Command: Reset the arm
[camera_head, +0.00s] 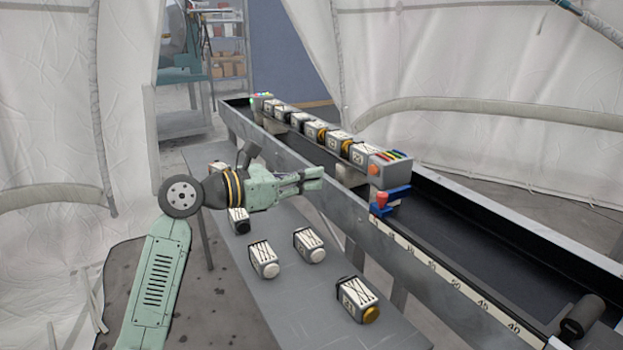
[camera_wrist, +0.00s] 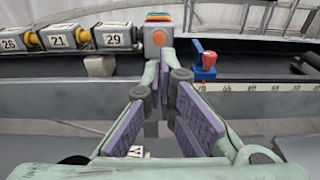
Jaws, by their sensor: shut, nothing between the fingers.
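My gripper (camera_head: 312,178) is at the end of my pale green arm, held above the grey side table and pointing right toward the long metal trough. Its fingers also show in the wrist view (camera_wrist: 168,85), with purple pads on their inner faces. The fingers are shut with nothing between them. The arm is bent at a dark round joint left of the table, and the gripper touches no object that I can see.
A row of numbered blocks (camera_head: 325,132) stands on the trough (camera_head: 440,250), ending in a grey block with an orange button (camera_head: 383,170). A red-topped blue piece (camera_head: 383,203) sits at the trough's edge. White tent walls (camera_head: 60,90) surround this.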

